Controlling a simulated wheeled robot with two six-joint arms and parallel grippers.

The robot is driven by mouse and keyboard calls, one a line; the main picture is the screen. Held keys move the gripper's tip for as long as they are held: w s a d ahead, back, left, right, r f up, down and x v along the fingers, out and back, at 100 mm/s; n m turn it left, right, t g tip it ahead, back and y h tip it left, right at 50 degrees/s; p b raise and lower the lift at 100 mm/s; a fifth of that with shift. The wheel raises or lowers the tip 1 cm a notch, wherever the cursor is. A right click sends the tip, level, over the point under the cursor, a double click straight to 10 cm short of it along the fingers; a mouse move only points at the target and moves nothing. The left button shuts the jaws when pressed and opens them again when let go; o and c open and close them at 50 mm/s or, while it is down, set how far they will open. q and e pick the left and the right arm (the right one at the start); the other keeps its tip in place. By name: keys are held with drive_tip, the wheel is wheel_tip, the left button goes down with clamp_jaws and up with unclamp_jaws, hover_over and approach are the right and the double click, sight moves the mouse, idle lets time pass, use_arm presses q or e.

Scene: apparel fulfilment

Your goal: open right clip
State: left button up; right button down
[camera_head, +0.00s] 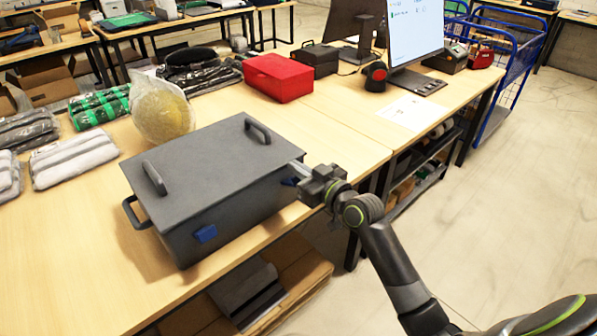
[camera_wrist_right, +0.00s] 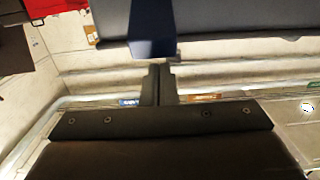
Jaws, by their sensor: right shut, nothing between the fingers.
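A dark grey lidded box (camera_head: 215,190) with two grey handles on its lid stands on the wooden table. Its right blue clip (camera_head: 290,181) is on the front face near the right corner, partly hidden by my right gripper. The left blue clip (camera_head: 205,233) sits on the same face. My right gripper (camera_head: 303,172) is beside the right clip at the box's right corner, shut and empty. In the right wrist view the shut fingers (camera_wrist_right: 157,82) are just below the blue clip (camera_wrist_right: 152,32); whether they touch is unclear. My left gripper is not in view.
A red box (camera_head: 278,77) and a black case (camera_head: 316,60) stand behind on the table. Open floor lies at the right.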

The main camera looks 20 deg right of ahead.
drive_tip(key=r+p, duration=0.1)
drive_tip(key=w+r, duration=0.1)
drive_tip(key=r+p, duration=0.1)
drive_tip(key=shift+w+a+r+p, duration=0.2)
drive_tip(key=shift+w+r+p, duration=0.1)
drive_tip(key=shift+w+r, duration=0.1)
drive_tip(key=shift+s+d+f+b, duration=0.15)
drive_tip(key=shift+s+f+b, duration=0.35)
drive_tip(key=shift+s+f, duration=0.1)
drive_tip(key=f+b+v, duration=0.1)
drive_tip(key=v, duration=0.7)
drive_tip(key=shift+s+f, duration=0.2)
drive_tip(key=shift+s, duration=0.1)
drive_tip(key=shift+d, duration=0.1)
